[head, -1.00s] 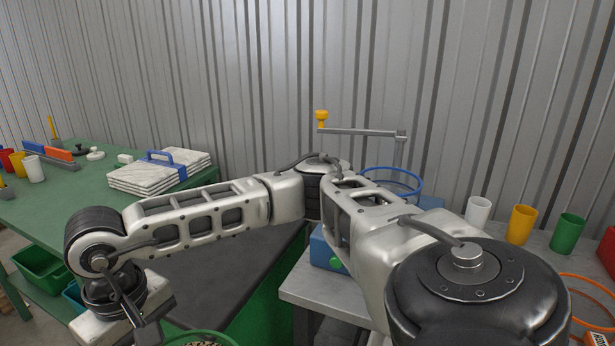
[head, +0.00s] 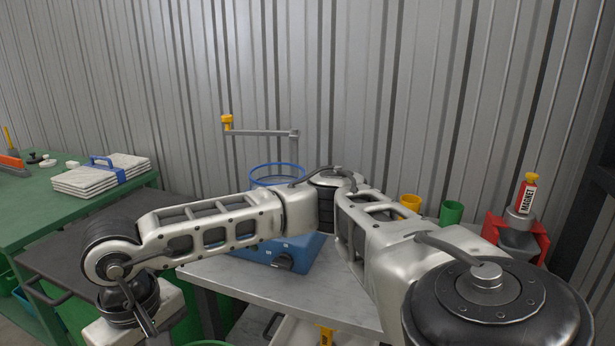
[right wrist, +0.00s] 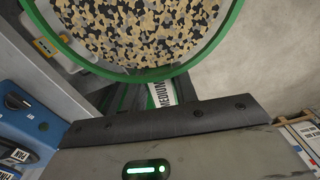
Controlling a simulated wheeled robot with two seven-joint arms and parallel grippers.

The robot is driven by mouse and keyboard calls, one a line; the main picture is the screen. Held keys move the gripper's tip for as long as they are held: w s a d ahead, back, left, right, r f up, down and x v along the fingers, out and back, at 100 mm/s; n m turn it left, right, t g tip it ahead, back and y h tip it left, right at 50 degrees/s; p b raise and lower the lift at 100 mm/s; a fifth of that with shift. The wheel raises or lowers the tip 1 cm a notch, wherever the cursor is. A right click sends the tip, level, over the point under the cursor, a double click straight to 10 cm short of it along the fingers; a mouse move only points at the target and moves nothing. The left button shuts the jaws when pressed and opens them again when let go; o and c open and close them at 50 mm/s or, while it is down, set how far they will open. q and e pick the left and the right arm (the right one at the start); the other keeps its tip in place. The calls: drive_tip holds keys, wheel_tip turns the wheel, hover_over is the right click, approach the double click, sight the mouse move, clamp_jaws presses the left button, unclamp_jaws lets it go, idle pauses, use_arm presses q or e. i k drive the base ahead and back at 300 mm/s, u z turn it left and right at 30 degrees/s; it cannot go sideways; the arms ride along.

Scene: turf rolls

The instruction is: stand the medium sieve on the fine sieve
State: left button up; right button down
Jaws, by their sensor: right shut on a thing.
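The medium sieve has a green rim (right wrist: 232,45) and is full of tan, grey and black grains. It fills the top of the right wrist view, and its tab (right wrist: 162,92) reads MEDIUM. My right gripper (right wrist: 160,115) is shut on that tab. In the head view only a sliver of green rim (head: 208,343) shows at the bottom edge. A blue ring (head: 277,167), which looks like the fine sieve, sits above a blue machine (head: 285,252) on the grey table; my right arm partly hides it. My left gripper is not in view.
A crank arm with a yellow knob (head: 227,122) stands behind the blue ring. Yellow (head: 410,202) and green (head: 451,212) cups and a red stand (head: 515,240) with a magnet are at right. A green bench (head: 35,215) with stacked slabs (head: 100,178) is at left.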

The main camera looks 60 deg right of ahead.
sight(270, 175)
drive_tip(key=z, duration=1)
drive_tip(key=i, duration=0.4)
